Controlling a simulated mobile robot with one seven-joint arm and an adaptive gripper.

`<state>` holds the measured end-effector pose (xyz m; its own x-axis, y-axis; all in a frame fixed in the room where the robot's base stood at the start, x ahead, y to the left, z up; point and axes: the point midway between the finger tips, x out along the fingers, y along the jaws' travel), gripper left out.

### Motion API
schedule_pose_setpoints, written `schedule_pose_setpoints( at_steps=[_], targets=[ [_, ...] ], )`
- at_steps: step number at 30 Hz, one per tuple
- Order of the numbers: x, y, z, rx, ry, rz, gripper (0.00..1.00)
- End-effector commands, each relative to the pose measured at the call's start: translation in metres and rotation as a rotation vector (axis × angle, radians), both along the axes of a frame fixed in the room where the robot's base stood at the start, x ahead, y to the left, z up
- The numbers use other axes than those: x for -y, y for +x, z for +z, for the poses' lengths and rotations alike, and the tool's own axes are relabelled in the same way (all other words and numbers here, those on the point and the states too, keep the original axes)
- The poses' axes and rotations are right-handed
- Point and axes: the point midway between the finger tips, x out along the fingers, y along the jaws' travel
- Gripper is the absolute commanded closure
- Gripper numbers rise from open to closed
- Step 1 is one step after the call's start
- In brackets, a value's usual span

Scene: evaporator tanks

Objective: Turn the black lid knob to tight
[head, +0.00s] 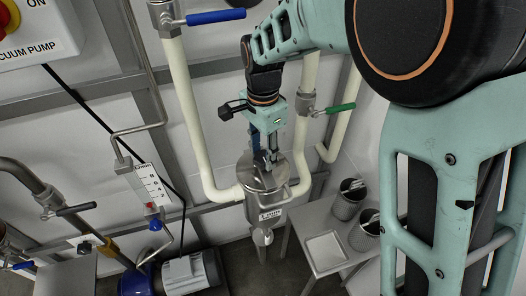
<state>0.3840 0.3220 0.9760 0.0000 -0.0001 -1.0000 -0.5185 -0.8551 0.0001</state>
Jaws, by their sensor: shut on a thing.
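A steel tank (267,191) with a domed lid stands at the middle, between white pipes. My gripper (265,160) points down over the top of its lid, at the end of my pale green arm. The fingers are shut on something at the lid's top. The black lid knob is hidden by the fingers, or too small to make out. Its turn angle cannot be seen.
A blue-handled valve (215,17) and a green-handled valve (335,109) sit on the pipes beside my arm. A steel table (312,225) at the right holds a tray (325,252) and steel cups (350,200). A gauge (147,187) and a pump motor (187,272) are at the left.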

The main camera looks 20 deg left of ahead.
Motion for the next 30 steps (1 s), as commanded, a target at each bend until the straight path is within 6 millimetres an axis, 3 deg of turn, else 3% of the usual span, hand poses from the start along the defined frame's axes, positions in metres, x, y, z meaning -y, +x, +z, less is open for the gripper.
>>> schedule_pose_setpoints(
  at_steps=[21, 22, 27, 30],
  targets=[
    [-0.0004, 0.0011, 0.001, 0.002, 0.002, -0.082, 0.88],
    [-0.0004, 0.0011, 0.001, 0.002, 0.002, -0.082, 0.63],
    [-0.0003, 0.0007, 0.0006, 0.001, 0.002, -0.081, 0.46],
    [-0.0001, 0.0005, 0.0004, 0.001, 0.002, -0.08, 0.46]
  ],
)
